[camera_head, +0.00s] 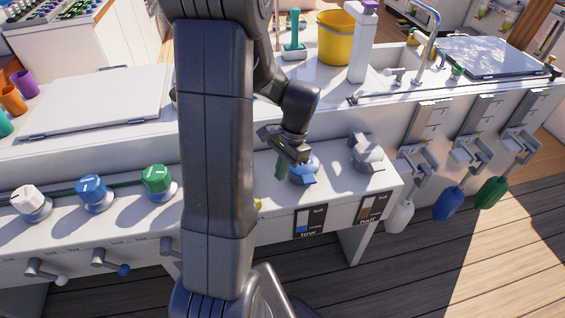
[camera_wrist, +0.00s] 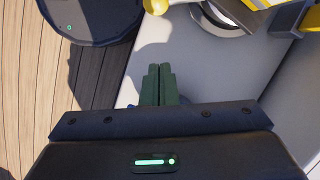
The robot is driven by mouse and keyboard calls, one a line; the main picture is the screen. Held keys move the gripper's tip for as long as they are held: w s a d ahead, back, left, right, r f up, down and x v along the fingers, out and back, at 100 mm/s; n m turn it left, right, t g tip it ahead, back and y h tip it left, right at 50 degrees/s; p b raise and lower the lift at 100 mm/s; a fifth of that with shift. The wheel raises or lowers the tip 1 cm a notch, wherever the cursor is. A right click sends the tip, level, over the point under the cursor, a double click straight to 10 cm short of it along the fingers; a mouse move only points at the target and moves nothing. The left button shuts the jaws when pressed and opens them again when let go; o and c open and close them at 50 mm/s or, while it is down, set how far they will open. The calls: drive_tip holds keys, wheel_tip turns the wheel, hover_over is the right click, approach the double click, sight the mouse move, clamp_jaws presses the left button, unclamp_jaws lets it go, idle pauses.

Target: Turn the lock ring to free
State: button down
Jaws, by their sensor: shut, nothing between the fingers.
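My gripper (camera_head: 303,158) is in front of a blue-topped fitting (camera_head: 306,172) on the white bench, partly hiding it. In the wrist view my dark green fingers (camera_wrist: 159,84) are closed together and empty above a pale surface. A round grey collar (camera_wrist: 222,18) with yellow parts (camera_wrist: 248,5) shows at the top of that view, apart from the fingertips. I cannot tell for sure which part is the lock ring, or its setting.
A grey fitting (camera_head: 368,155) stands to the right on the bench. White (camera_head: 31,201), blue (camera_head: 92,190) and green (camera_head: 157,181) knobs line the left. A yellow bucket (camera_head: 336,38) stands behind. My arm hides the middle of the bench.

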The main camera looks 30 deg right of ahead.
drive_tip(key=x, duration=0.4)
drive_tip(key=shift+f+b, duration=0.1)
drive_tip(key=shift+b, duration=0.2)
drive_tip(key=shift+s+a+f, duration=0.15)
drive_tip(key=shift+a, duration=0.5)
drive_tip(key=shift+s+a+f, duration=0.15)
drive_tip(key=shift+a, duration=0.5)
drive_tip(key=shift+s+a+f, duration=0.1)
drive_tip(key=shift+a+f, duration=0.05)
drive_tip(key=shift+a, duration=0.45)
drive_tip(key=shift+s+a, duration=0.1)
